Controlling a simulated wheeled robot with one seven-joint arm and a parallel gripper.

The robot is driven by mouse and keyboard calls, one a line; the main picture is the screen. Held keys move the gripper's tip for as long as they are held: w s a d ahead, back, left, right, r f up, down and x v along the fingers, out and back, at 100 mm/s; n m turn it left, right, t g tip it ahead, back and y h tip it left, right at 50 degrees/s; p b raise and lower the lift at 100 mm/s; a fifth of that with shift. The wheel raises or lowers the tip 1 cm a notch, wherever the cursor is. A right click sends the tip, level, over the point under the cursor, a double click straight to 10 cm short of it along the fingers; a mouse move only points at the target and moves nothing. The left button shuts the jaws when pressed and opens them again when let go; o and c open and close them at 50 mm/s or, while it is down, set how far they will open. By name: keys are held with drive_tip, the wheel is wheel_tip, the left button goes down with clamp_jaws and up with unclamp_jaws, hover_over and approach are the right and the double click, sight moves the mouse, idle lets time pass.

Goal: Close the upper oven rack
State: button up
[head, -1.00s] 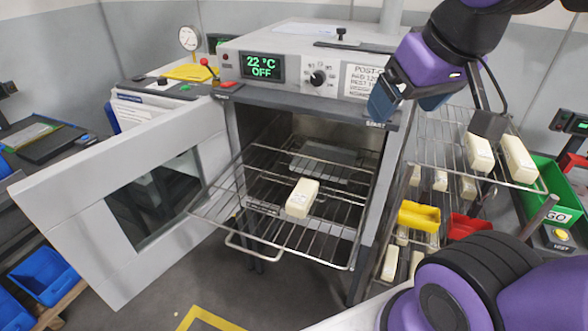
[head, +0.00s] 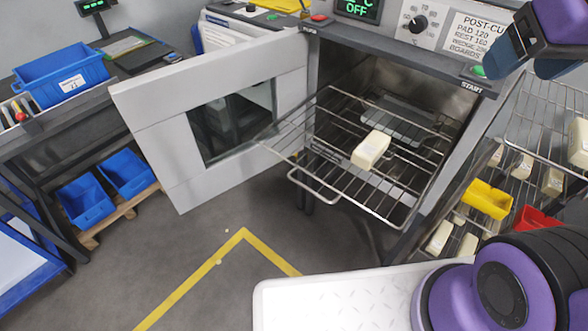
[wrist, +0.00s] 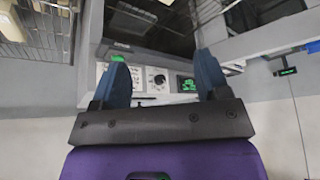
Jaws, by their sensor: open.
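The upper oven rack (head: 312,150) is a wire shelf pulled well out of the open oven (head: 385,75), with a loop handle on its front edge. A cream block (head: 371,149) lies on it. My gripper (head: 521,68) is at the upper right in the head view, beside the oven's top right corner and apart from the rack. Its two blue fingers are spread and empty, as the wrist view also shows (wrist: 163,76). The wrist view has the oven's control panel (wrist: 160,80) between the fingers. I cannot tell clearly whether another rack sits below.
The oven door (head: 215,115) stands wide open to the left. A wire shelf rack (head: 550,125) with cream blocks, a yellow bin (head: 487,200) and a red bin (head: 536,219) stands at the right. Blue bins (head: 62,75) are at the left. Grey floor in front is clear.

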drive_tip(key=shift+w+a, duration=0.1)
drive_tip(key=shift+w, duration=0.1)
drive_tip(key=c, duration=0.3)
drive_tip(key=w, duration=0.1)
drive_tip(key=w+n+g, duration=0.1)
drive_tip(key=w+a+n+g, duration=0.1)
drive_tip(key=shift+w+f+h, duration=0.25)
drive_tip(key=shift+w+h, duration=0.15)
clamp_jaws()
drive_tip(key=n+h, duration=1.1)
drive_tip(key=n, duration=0.4)
hover_over(269, 150)
drive_tip(key=s+d, duration=0.5)
drive_tip(key=d, duration=0.1)
wheel_tip(269, 150, down, 19)
drive_tip(key=s+a+f+n+t+h, duration=0.1)
drive_tip(key=s+a+f+n+t, duration=0.3)
drive_tip(key=a+f, duration=0.6)
drive_tip(key=s+a+f+n+t, duration=0.2)
drive_tip(key=a+f+n+t, duration=0.5)
drive_tip(key=f, duration=0.5)
drive_tip(key=shift+m+g, duration=0.5)
drive_tip(key=shift+g, duration=0.2)
drive_tip(key=x, duration=1.3)
drive_tip(key=shift+r, duration=0.2)
